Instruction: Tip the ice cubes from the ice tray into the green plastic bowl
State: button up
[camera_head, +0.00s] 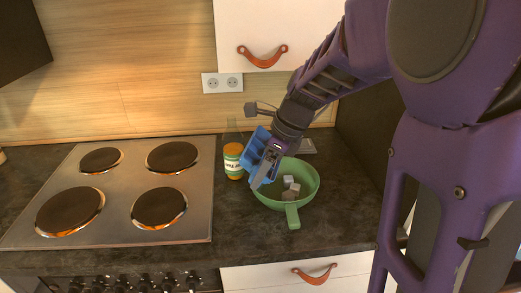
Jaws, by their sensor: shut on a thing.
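The blue ice tray (255,150) is tilted steeply, just above the left side of the green plastic bowl (306,197). My gripper (268,167) is shut on the ice tray. Several pale ice cubes (290,188) lie inside the bowl, which stands on the dark counter with its handle towards the front. My gripper and the tray hide the bowl's left rear part. I cannot tell whether any cubes are still in the tray.
The stove (120,218) with several hotplates fills the left. A grey flat object (306,146) lies behind the bowl. Bare counter (345,215) shows right of the bowl.

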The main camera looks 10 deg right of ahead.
jog(key=h, duration=0.1)
jog(key=a+g+h, duration=0.1)
jog(key=shift+w+a+h, duration=0.2)
jog(key=shift+w+h, duration=0.1)
jog(key=shift+w+a+f+g+h, duration=0.15)
jog(key=shift+a+g+h, duration=0.2)
jog(key=shift+h, duration=0.5)
jog(key=shift+w+a+g+h, duration=0.1)
jog(key=shift+a+g+h, duration=0.2)
jog(key=shift+h, duration=0.5)
jog(key=shift+w+a+f+g+h, duration=0.15)
jog(key=shift+a+g+h, duration=0.2)
jog(key=shift+h, duration=0.5)
jog(key=shift+s+r, duration=0.1)
